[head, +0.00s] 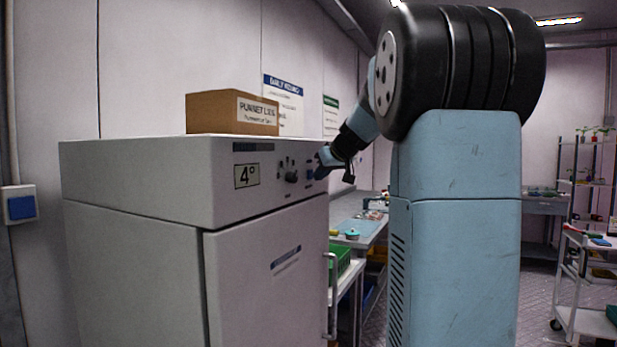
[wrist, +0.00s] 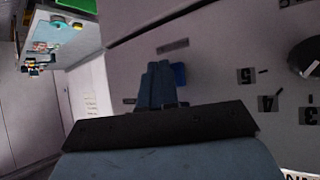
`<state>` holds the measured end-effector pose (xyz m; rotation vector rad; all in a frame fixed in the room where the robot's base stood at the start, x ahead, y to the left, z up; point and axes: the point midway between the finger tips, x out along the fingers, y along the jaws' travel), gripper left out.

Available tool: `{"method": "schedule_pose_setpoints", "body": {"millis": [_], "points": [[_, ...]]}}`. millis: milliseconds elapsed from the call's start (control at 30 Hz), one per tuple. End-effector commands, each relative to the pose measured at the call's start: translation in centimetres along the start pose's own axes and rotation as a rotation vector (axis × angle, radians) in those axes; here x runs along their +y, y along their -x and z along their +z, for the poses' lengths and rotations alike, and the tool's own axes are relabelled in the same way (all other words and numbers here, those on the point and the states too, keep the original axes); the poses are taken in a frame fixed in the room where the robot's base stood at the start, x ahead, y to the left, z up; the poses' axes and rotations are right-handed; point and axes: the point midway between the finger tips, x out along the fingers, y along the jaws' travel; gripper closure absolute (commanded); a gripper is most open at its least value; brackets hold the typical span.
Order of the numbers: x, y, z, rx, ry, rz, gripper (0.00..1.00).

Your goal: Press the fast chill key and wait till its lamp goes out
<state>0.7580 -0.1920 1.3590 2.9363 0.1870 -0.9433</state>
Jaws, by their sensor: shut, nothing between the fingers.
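The white chiller cabinet (head: 140,185) stands at the left in the head view, with a 4° display (head: 247,175) and a dark knob (head: 291,176) on its front panel. A blue key (wrist: 179,74) shows in the wrist view, partly hidden behind my fingers; it also shows in the head view (head: 309,174). My gripper (wrist: 160,68) is shut and empty, its tips right in front of the panel at the key. I cannot tell whether they touch the key. It also shows at the panel's right end in the head view (head: 321,166). I cannot make out a lit lamp.
A cardboard box (head: 215,112) sits on top of the cabinet. The numbered dial knob (wrist: 308,57) is to the right of my fingers in the wrist view. A door handle (head: 333,295) runs down the cabinet's right edge. A workbench (head: 375,230) stands behind.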

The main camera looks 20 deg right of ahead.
Motion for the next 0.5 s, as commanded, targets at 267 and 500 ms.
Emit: {"method": "schedule_pose_setpoints", "body": {"millis": [267, 500], "points": [[-0.15, -0.21, -0.14, 0.000, 0.000, 0.000, 1.00], [-0.27, -0.37, -0.26, 0.000, 0.000, 0.000, 1.00]]}}
